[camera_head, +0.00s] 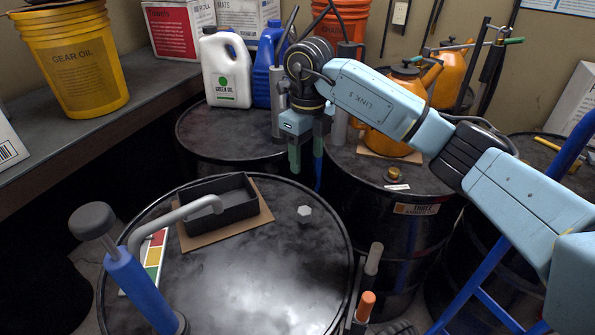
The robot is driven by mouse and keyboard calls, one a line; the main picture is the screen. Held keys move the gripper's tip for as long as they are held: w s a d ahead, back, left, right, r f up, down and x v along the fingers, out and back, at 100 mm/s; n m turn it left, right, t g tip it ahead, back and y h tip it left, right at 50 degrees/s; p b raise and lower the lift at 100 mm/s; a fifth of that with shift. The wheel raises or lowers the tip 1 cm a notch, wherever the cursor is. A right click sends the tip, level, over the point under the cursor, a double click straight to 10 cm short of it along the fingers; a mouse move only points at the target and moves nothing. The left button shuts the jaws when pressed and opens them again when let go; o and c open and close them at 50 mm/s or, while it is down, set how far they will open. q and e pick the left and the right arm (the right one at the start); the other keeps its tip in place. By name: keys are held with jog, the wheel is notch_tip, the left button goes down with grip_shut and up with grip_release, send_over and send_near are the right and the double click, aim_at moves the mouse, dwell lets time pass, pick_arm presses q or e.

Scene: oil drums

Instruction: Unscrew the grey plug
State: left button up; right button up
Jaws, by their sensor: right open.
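The grey plug (305,211) is a small, pale, six-sided cap on top of the front black drum (262,276), right of its middle and towards the back. My right gripper (304,152) points down and is open and empty. In the picture it is just above the plug, with a clear gap between them; its exact height over the drum is hard to tell. The gripper body partly hides the drums behind. My left gripper is not in view.
A black tray (248,207) lies on cardboard left of the plug. A blue pump (137,288) with a grey spout stands at the front left. A brass-coloured plug (393,175) and an orange can (392,143) are on the right drum. White (226,72) and blue jugs stand behind.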

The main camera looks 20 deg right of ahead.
jog(key=b, duration=0.3)
send_over(305, 210)
notch_tip(305, 210, down, 4)
notch_tip(305, 210, down, 4)
jog(key=shift+s+b, duration=0.1)
jog(key=shift+b, duration=0.55)
notch_tip(305, 210, down, 10)
jog(key=shift+r+b, duration=0.1)
jog(key=shift+b, duration=0.2)
jog(key=shift+f, duration=0.35)
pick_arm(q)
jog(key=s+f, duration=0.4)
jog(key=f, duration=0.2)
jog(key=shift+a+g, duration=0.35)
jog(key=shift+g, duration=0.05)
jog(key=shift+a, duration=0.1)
